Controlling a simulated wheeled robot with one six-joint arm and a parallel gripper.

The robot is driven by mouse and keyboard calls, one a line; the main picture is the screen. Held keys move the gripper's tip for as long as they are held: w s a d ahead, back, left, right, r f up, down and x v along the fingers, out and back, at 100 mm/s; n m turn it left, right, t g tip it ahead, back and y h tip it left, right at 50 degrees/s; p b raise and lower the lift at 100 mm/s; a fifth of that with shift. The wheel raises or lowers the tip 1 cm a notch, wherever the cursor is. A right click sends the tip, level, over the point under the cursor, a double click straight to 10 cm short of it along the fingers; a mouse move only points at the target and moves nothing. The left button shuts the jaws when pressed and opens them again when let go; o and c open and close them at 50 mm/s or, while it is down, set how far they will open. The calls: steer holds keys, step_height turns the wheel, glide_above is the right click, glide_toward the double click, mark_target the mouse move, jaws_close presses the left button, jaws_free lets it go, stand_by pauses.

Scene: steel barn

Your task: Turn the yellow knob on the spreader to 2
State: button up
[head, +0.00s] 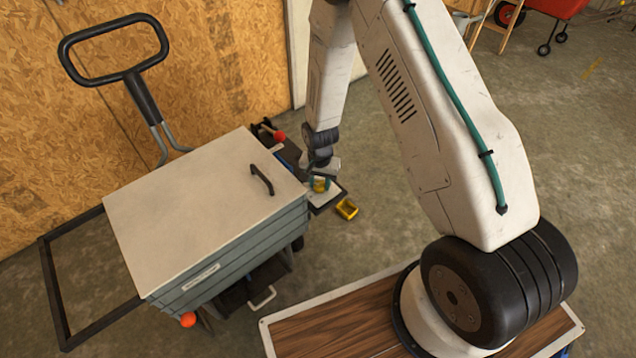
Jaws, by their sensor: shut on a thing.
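The spreader (200,215) is a blue-grey box with a pale lid and a black lid handle, standing on the concrete floor left of centre. A small yellow knob (320,187) sits on a light plate (326,199) at the spreader's right end. The fingers and the small scale hide most of the knob. I cannot read any numbers or see where the knob points.
A yellow block-like piece (347,209) is just right of the plate. A red ball (279,136) and an orange ball (188,319) stick out from the spreader. A black push handle (115,60) rises behind. A wooden wall (235,60) stands close behind; open floor lies right.

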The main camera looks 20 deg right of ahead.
mark_target(320, 184)
steer(key=m, duration=0.5)
steer(key=shift+d, duration=0.1)
steer(key=shift+s, duration=0.1)
stand_by(0.3)
steer(key=o, duration=1)
steer(key=shift+d, duration=0.1)
steer(key=shift+r, duration=0.15)
step_height(320, 184, up, 8)
steer(key=shift+f, duration=0.2)
